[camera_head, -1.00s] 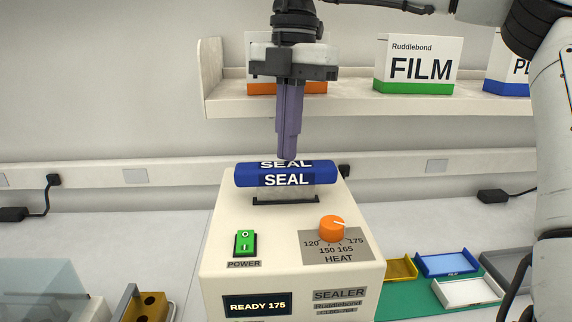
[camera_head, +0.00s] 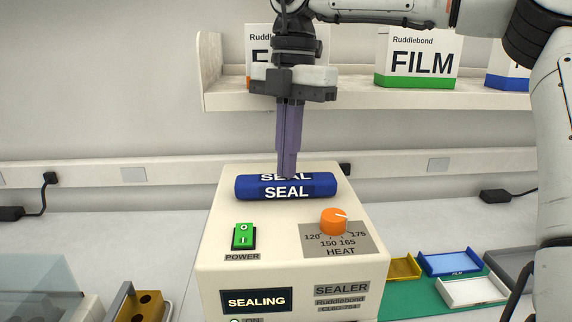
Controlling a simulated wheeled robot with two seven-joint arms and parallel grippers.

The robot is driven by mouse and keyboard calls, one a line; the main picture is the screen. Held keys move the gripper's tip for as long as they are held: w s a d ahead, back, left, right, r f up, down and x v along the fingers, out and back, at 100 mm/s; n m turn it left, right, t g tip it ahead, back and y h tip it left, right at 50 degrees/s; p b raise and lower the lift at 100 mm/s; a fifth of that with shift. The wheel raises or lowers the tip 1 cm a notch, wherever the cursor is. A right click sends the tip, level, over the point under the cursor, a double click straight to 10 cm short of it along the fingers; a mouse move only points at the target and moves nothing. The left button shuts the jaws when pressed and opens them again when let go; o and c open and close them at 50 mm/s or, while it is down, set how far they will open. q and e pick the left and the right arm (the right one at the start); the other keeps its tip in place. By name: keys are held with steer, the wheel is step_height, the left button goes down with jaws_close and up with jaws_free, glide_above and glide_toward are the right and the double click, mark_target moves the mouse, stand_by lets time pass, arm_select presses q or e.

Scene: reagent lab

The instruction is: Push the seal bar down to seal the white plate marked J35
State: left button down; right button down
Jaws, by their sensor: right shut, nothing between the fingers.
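The blue seal bar (camera_head: 286,188), marked SEAL, lies low across the top of the cream sealer (camera_head: 290,267). My right gripper (camera_head: 287,174) is shut and empty, pointing down with its fingertips on the top of the bar. The sealer's display (camera_head: 256,301) reads SEALING. The green power switch (camera_head: 243,237) and the orange heat knob (camera_head: 334,221), turned toward 175, are on the sloped face. I cannot see a white plate marked J35. My left gripper is not in view.
A shelf (camera_head: 360,98) with Ruddlebond boxes, one a FILM box (camera_head: 420,58), is behind the sealer. Yellow, blue (camera_head: 450,262) and white (camera_head: 472,292) trays sit on a green mat at right. A brown holed block (camera_head: 143,306) is at left.

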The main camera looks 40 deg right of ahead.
steer(key=shift+r, duration=0.15)
steer(key=shift+w+d+r+p, duration=0.1)
steer(key=shift+d+r+p, duration=0.2)
steer(key=shift+p, duration=0.2)
steer(key=shift+w+d+r+p, duration=0.1)
steer(key=shift+d+r+p, duration=0.1)
steer(key=shift+d+p, duration=0.3)
steer(key=shift+w+d+r+p, duration=0.1)
steer(key=shift+d+r+p, duration=0.05)
steer(key=shift+d+p, duration=0.35)
steer(key=shift+d+f, duration=0.15)
steer(key=shift+d, duration=0.1)
steer(key=shift+r+b, duration=0.3)
step_height(320, 180, up, 9)
steer(key=shift+r, duration=0.15)
